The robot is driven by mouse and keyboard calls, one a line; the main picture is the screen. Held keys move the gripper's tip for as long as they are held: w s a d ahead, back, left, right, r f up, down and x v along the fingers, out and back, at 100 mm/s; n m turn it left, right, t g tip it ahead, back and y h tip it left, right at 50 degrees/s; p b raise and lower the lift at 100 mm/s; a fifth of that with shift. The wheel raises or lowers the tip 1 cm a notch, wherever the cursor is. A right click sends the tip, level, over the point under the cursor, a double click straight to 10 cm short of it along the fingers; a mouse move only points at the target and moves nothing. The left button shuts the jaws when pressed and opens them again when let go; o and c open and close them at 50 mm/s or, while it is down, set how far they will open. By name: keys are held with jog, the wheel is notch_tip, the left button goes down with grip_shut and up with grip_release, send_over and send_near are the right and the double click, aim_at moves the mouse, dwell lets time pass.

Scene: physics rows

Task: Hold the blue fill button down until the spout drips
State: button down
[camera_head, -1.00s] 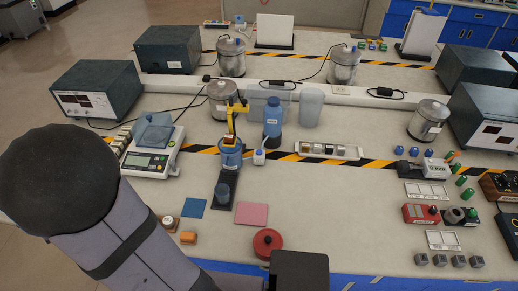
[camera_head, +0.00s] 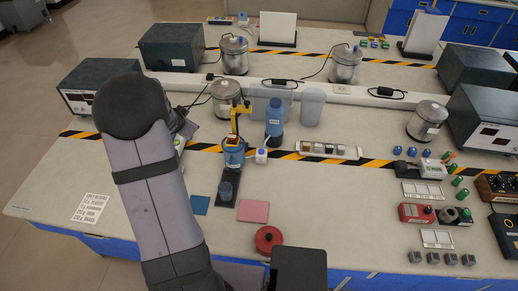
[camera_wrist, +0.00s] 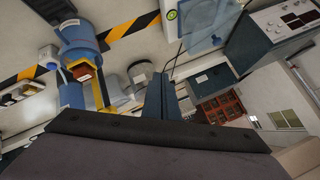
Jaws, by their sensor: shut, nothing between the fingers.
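The blue fill button looks to be the blue top of a small white box (camera_head: 261,156), beside a blue dispenser (camera_head: 233,155) with a yellow upright (camera_head: 237,118). No drip can be made out, and the spout is too small to tell. In the wrist view the dispenser (camera_wrist: 78,38) and the white box (camera_wrist: 47,55) are at the upper left. My gripper (camera_wrist: 170,90) is shut and empty, apart from both. In the head view my arm hides most of it.
A blue bottle (camera_head: 274,122) stands just behind the white box. A metal canister (camera_head: 224,97) is behind the dispenser. A scale (camera_wrist: 195,20) shows in the wrist view. A red round knob (camera_head: 268,238) and a pink pad (camera_head: 253,211) lie in front.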

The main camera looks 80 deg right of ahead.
jog(key=s+d+m+g+p, duration=0.1)
jog(key=s+d+m+g, duration=0.15)
jog(key=s, duration=0.55)
jog(key=s+d+m+g, duration=0.2)
jog(key=s+d+m, duration=0.15)
jog(key=s, duration=0.45)
jog(key=m+g, duration=0.2)
jog(key=m, duration=0.1)
send_over(259, 155)
notch_tip(259, 155, down, 6)
jog(key=shift+s+d+f+t+y, duration=0.15)
jog(key=shift+t+y, duration=0.1)
jog(key=shift+y, duration=0.15)
jog(key=shift+f+b, duration=0.1)
jog(key=shift+b, duration=0.2)
notch_tip(259, 155, down, 7)
jog(key=b, duration=0.7)
jog(key=shift+f+b, duration=0.75)
jog(key=shift+b, duration=0.1)
jog(key=shift+f, duration=0.45)
jog(key=shift+f+b, duration=0.45)
jog(key=shift+b, duration=0.05)
dwell(1.9)
